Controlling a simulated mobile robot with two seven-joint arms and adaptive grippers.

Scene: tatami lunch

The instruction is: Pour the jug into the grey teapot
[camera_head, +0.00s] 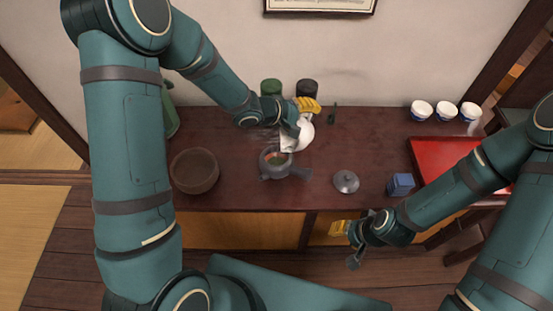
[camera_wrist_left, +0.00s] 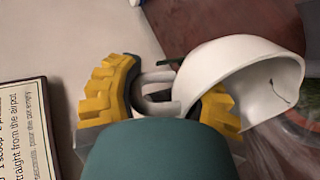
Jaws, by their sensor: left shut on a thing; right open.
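The white jug (camera_head: 300,134) is held off the table by my left gripper (camera_head: 303,112), at the upper right of the grey teapot (camera_head: 273,167). In the left wrist view the yellow fingers of the left gripper (camera_wrist_left: 163,92) are shut around the handle of the jug (camera_wrist_left: 235,72). The jug is tilted, its mouth side towards the teapot; whether liquid flows is unclear. The teapot stands open on the table with something greenish-brown inside. Its grey lid (camera_head: 346,181) appears to lie to its right. My right gripper (camera_head: 346,243) is open and empty, in front of the table's edge.
A brown bowl (camera_head: 194,171) stands left of the teapot. A green canister (camera_head: 271,87) and a dark canister (camera_head: 307,87) stand behind.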

